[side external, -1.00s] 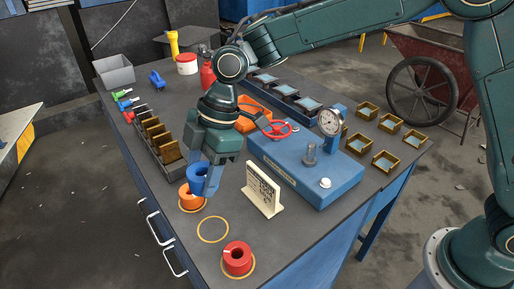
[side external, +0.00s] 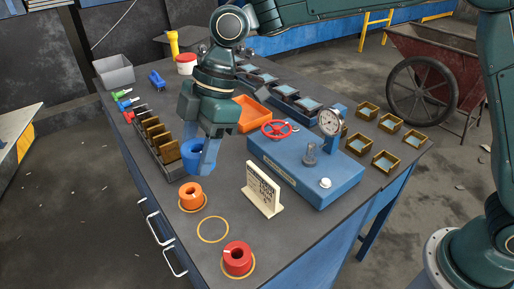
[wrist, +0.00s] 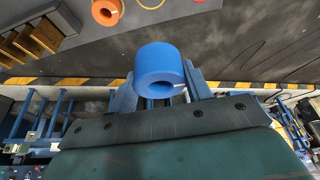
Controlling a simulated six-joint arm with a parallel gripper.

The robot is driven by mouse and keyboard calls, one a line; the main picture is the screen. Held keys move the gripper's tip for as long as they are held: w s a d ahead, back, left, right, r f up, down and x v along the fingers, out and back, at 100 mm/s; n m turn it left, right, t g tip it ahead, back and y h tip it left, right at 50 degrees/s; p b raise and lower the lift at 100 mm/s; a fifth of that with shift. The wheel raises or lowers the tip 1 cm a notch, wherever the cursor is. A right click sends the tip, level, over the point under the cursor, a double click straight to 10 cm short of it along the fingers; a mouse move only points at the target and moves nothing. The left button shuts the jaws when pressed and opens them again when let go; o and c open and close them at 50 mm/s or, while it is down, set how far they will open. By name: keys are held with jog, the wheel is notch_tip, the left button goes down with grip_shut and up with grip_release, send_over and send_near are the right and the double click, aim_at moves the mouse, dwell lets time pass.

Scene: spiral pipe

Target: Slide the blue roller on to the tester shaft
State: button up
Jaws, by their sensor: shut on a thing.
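The blue roller (side external: 192,151) is held between the fingers of my gripper (side external: 203,158), above the table and behind the orange roller (side external: 190,196). In the wrist view the blue roller (wrist: 159,68) sits between the two blue fingers of my gripper (wrist: 160,88), its round end with a hole showing. The blue tester (side external: 305,165) stands to the right of my gripper. Its short upright grey shaft (side external: 310,153) is bare and rises from the top, beside a dial gauge (side external: 330,122).
The orange roller and a red roller (side external: 237,258) stand on yellow rings, with an empty ring (side external: 212,230) between them. A cream sign (side external: 262,190) stands before the tester. A wooden-slotted rack (side external: 160,140) is left of my gripper.

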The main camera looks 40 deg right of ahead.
send_over(312, 144)
jog(key=f, duration=0.2)
jog(key=shift+r, duration=0.1)
dwell(0.7)
jog(key=shift+f, duration=2.85)
jog(key=shift+f, duration=2)
jog(key=o, duration=1.2)
jog(key=shift+s+f, duration=0.1)
jog(key=shift+d, duration=0.1)
